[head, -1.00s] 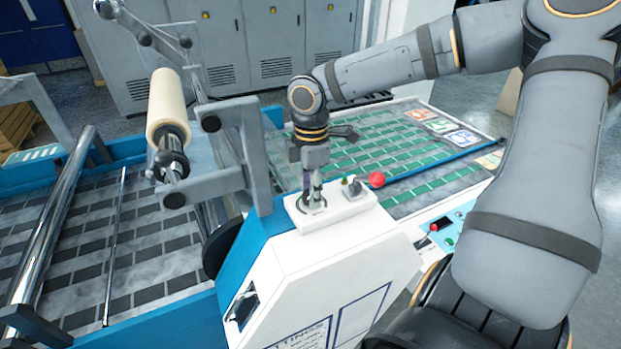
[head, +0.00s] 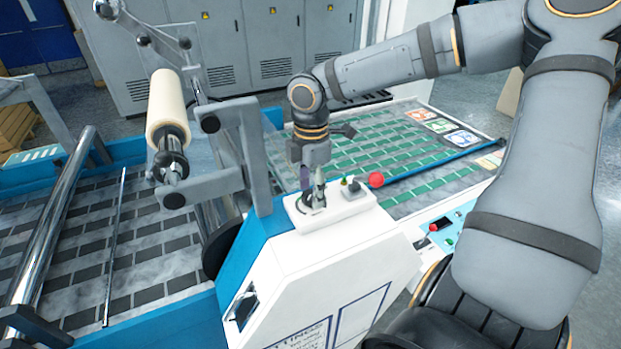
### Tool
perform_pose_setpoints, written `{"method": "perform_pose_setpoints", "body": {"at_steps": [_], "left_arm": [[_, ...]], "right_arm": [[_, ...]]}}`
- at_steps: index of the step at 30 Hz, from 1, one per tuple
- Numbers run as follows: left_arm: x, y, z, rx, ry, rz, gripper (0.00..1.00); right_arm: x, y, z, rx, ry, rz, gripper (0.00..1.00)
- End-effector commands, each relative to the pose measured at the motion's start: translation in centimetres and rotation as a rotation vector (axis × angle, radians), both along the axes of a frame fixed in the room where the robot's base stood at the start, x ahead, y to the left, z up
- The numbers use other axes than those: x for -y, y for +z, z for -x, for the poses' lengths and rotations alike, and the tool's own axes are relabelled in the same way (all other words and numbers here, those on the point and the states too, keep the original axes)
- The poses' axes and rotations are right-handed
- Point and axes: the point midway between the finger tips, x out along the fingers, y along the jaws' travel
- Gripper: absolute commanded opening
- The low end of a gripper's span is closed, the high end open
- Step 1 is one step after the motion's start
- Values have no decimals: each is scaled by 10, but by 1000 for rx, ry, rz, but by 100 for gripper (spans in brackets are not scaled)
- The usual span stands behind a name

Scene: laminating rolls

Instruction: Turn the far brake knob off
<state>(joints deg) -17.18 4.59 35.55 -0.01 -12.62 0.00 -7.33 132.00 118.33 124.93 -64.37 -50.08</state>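My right gripper (head: 314,200) points straight down at the white control plate (head: 345,208) on top of the machine's side housing. Its fingertips are at a round dark-based knob (head: 313,207) at the left end of that plate. The fingers overlap in this view and cover most of the knob, so its pointer and the gap between the fingers are hidden. A small grey switch (head: 354,188) and a red ball-shaped button (head: 376,180) stand just right of the gripper. My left gripper is not in view.
A grey bracket (head: 245,150) and a cream roll (head: 168,105) on a shaft stand left of the gripper. A dark rotary switch (head: 243,307) is on the housing's front face. The green-patterned sheet (head: 400,150) lies behind the plate.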

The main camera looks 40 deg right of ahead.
Motion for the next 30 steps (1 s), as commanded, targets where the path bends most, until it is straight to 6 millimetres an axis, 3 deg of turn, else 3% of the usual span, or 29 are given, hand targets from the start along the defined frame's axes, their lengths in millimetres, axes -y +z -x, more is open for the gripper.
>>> {"method": "perform_pose_setpoints", "body": {"at_steps": [11, 14, 24, 30], "left_arm": [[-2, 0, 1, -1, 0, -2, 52], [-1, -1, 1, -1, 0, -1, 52], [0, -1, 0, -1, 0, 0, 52], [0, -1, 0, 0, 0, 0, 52]], "right_arm": [[-1, 1, 1, -5, 0, -3, 62], [-1, 14, 1, -4, 0, 0, 62], [0, 93, 1, -1, -2, 1, 62], [0, 116, 2, -4, 0, -2, 62]]}}
